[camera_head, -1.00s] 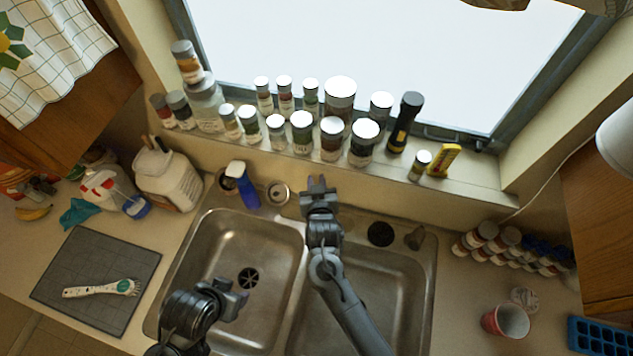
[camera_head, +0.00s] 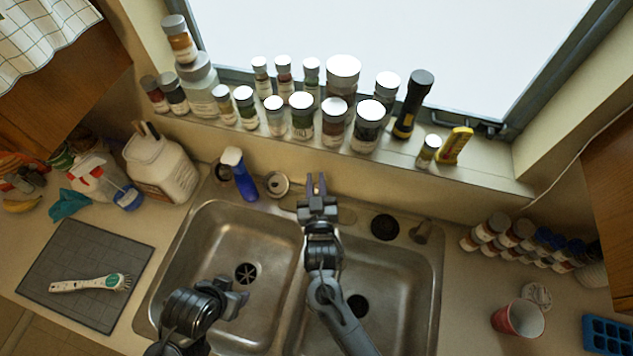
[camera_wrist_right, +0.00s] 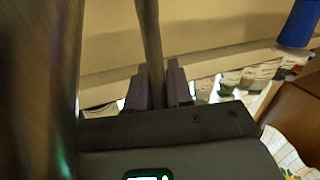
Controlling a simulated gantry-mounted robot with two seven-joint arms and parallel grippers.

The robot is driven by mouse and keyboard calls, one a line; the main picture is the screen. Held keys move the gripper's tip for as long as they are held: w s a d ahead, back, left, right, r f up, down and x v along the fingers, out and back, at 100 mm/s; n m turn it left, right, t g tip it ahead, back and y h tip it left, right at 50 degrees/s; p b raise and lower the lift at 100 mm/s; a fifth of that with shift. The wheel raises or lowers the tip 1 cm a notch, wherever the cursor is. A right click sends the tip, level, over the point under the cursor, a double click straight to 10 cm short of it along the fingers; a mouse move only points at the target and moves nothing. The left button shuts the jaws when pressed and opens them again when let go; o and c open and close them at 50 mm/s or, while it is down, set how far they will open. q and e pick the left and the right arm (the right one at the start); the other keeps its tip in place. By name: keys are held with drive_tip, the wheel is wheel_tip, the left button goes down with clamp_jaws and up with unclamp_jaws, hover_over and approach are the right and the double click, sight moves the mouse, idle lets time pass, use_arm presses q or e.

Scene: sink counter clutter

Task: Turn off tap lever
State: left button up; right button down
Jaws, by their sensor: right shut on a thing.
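My right gripper (camera_head: 316,183) is above the back rim of the sink, near the divider between the two basins. The tap and its lever cannot be made out in the head view, where my gripper covers that spot. In the right wrist view, a thin grey bar, which looks like the tap lever (camera_wrist_right: 150,38), runs down between the fingers of my right gripper (camera_wrist_right: 158,88). The fingers are shut on it. My left gripper (camera_head: 238,302) hangs over the left basin, away from the tap; its finger gap is unclear.
A blue spray bottle (camera_head: 240,174) and a small tin (camera_head: 277,184) stand left of my right gripper. Several jars and a flashlight (camera_head: 412,104) line the window sill behind. A red cup (camera_head: 518,319) is on the right counter. Both basins of the sink (camera_head: 208,222) look empty.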

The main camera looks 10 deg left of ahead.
drive_tip(key=c, duration=1.1)
unclamp_jaws()
drive_tip(key=shift+r, duration=0.1)
